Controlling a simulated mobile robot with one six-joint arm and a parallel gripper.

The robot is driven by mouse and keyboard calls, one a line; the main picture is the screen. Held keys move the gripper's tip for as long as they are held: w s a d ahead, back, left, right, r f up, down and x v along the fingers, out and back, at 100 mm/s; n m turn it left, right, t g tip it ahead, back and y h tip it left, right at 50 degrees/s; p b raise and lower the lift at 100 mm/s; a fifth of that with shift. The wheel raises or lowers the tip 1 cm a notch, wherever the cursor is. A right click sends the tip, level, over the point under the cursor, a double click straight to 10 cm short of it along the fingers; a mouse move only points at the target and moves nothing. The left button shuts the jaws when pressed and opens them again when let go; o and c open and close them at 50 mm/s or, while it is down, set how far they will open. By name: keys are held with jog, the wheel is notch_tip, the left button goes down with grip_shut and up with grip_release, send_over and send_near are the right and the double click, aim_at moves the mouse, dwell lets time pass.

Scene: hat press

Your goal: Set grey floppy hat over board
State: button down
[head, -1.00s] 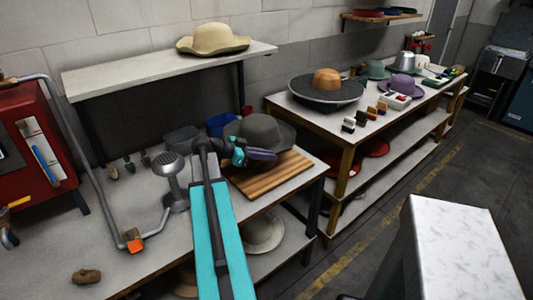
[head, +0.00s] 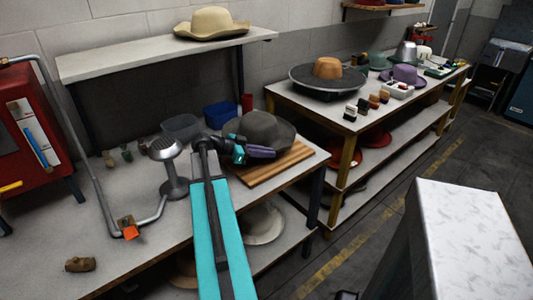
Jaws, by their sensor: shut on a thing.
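The grey floppy hat (head: 265,128) is over the wooden board (head: 292,163), toward its back left part. The board is striped and lies flat near the right end of the workbench. My gripper (head: 268,152) is at the hat's front brim and is shut on it. The brim hides the fingertips. My arm reaches up from the bottom and covers the board's left end. I cannot tell whether the hat touches the board or hangs just above it.
A grey metal steamer stand (head: 167,160) rises just left of my arm. A blue bin (head: 220,114) and a grey bin (head: 181,127) sit behind. A straw hat (head: 212,22) lies on the shelf above. A white-topped block (head: 478,240) stands at the right.

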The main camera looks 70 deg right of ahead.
aim_at(261, 159)
jog(key=shift+f+b, duration=1.45)
jog(key=shift+f, duration=0.35)
jog(key=shift+f+b, duration=0.5)
jog(key=shift+b, duration=0.05)
jog(key=c, duration=1.8)
grip_release()
jog(key=shift+o, duration=0.2)
jog(key=shift+r, duration=0.15)
